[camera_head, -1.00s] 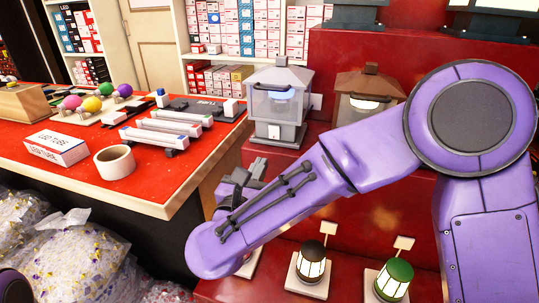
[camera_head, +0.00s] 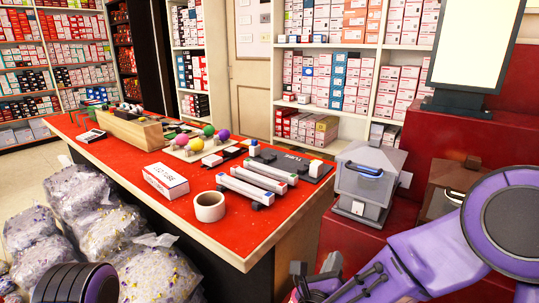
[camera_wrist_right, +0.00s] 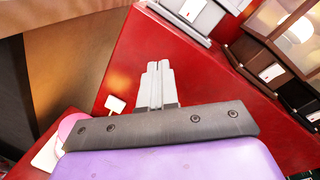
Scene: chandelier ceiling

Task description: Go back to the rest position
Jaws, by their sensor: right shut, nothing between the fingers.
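My right gripper (camera_head: 315,268) is low in the head view, partly cut off by my purple arm and the frame edge. In the right wrist view its two grey fingers (camera_wrist_right: 158,84) are together with nothing between them. They point over a red stepped display (camera_wrist_right: 165,50) and appear clear of the lanterns. My left gripper is out of view; only a dark and purple part of my own body shows at the lower left of the head view.
A red-topped table (camera_head: 245,232) carries a tape roll (camera_head: 208,207), a white box (camera_head: 165,181) and light tubes (camera_head: 245,191). A grey lantern (camera_head: 367,183) stands on the red display to its right. Clear bags (camera_head: 155,270) lie at the table's left. Stocked shelves line the back.

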